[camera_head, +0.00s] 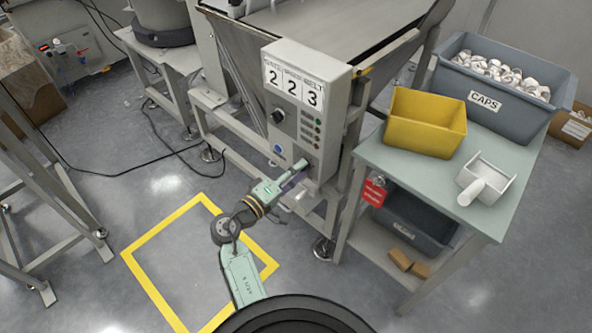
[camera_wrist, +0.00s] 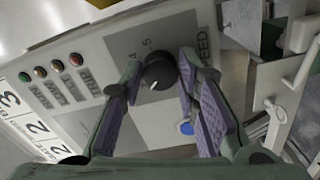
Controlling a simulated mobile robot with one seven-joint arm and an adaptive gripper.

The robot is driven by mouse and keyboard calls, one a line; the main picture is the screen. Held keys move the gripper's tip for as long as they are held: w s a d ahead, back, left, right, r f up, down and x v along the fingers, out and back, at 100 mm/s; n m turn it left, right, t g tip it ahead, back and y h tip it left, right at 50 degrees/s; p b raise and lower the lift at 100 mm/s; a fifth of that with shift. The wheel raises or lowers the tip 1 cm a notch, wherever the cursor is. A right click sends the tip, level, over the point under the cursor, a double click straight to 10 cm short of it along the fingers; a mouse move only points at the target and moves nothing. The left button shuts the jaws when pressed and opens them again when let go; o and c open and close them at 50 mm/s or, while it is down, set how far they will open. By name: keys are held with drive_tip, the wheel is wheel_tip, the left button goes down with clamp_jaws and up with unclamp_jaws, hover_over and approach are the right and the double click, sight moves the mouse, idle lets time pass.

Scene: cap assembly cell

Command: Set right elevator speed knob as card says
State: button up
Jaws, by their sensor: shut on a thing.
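The grey control box (camera_head: 319,64) stands on the steel machine. Its white card (camera_head: 294,85) shows 2, 2, 3 in three columns; the middle heading seems to read SPEED. The wrist view shows a black round knob (camera_wrist: 157,71) on the lower panel, with a white pointer mark toward the lower left. A 4 and a 5 are printed beside it, and SPEED stands near the panel edge. My gripper (camera_head: 297,173) is at the panel's lower end. In the wrist view its purple-padded fingers (camera_wrist: 158,84) are shut on this knob, one each side. My gripper hides the knob in the head view.
To the right, a green-topped table (camera_head: 471,225) carries a yellow bin (camera_head: 424,140), a white scoop (camera_head: 484,183) and a grey CAPS bin (camera_head: 455,87). Yellow tape (camera_head: 150,284) marks the floor.

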drive_tip(key=o, duration=1.2)
drive_tip(key=shift+c, duration=0.2)
drive_tip(key=v, duration=1.2)
